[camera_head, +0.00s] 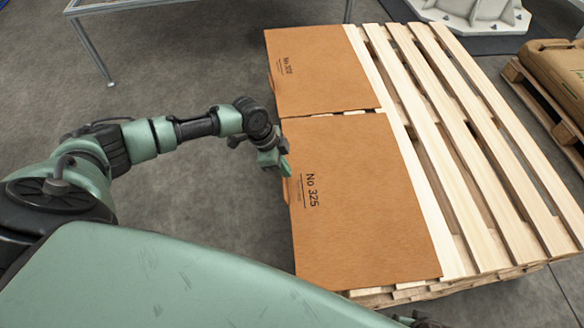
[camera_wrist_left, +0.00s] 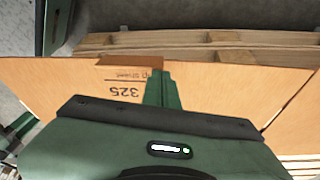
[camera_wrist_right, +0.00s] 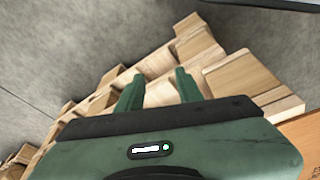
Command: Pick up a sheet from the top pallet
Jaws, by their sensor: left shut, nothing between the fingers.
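A brown sheet marked "No 325" (camera_head: 370,210) lies flat on the left part of the wooden pallet (camera_head: 490,160), nearest me. A second brown sheet (camera_head: 325,75) lies behind it. My left gripper (camera_head: 284,166) is shut and empty at the near sheet's left edge, just beside a small brown tab. In the left wrist view, its closed fingers (camera_wrist_left: 163,82) are over the sheet (camera_wrist_left: 60,85) beside the tab (camera_wrist_left: 130,62) and the 325 print. I cannot tell whether they touch. My right gripper (camera_wrist_right: 158,81) is open and empty beside the pallet's wooden blocks (camera_wrist_right: 200,45).
The pallet's right part shows bare slats. Another pallet with brown sacks (camera_head: 556,75) stands at the right. A metal-framed table (camera_head: 95,50) is at the top left, and a white base (camera_head: 470,12) at the top right. Grey floor left of the pallet is clear.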

